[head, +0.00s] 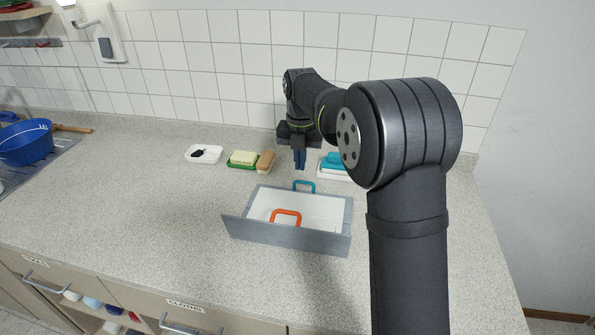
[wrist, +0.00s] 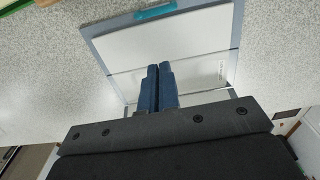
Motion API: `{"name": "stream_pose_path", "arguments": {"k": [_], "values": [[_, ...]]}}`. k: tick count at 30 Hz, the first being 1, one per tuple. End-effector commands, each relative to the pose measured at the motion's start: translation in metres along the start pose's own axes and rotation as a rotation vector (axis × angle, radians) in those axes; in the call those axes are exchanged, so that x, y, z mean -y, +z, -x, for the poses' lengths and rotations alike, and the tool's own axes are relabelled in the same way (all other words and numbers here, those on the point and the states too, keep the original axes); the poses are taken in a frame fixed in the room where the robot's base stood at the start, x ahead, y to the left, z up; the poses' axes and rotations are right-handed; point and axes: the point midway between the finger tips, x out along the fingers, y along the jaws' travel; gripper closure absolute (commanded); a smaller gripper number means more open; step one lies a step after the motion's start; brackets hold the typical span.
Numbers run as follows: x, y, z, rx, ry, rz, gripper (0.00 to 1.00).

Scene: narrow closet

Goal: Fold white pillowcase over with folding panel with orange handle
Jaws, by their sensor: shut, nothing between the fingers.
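The white pillowcase (head: 318,206) lies flat on a grey folding board; it also shows in the wrist view (wrist: 175,45) with a small tag at one side. The folding panel (head: 290,236) at the board's near side stands tilted up, its grey outer face toward the head camera. Its orange handle (head: 287,213) rises at the panel's upper edge, in front of the cloth. A teal handle (head: 304,185) is at the board's far edge. My gripper (head: 300,165) is shut and empty, pointing down above the far side of the board. Its blue fingers show in the wrist view (wrist: 158,72) over the pillowcase.
Behind the board stand a white dish (head: 204,154), a green tray (head: 235,165) with a yellow block, a brown brush (head: 265,161) and a teal item (head: 335,160) on white. A tiled wall (head: 230,60) closes the back. The counter left of the board is clear.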

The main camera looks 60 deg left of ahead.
Motion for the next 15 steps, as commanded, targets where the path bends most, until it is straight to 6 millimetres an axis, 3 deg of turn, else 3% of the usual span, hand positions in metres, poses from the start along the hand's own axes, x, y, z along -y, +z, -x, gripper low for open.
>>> {"name": "stream_pose_path", "arguments": {"k": [1,4,8,15], "values": [[0.0,0.002,0.001,0.001,0.001,-0.003,0.88],[-0.001,0.001,0.008,0.001,0.002,-0.04,0.69],[-0.003,-0.011,0.029,-0.004,0.004,-0.194,0.68],[-0.005,-0.051,0.082,-0.024,-0.003,-0.659,0.68]]}}
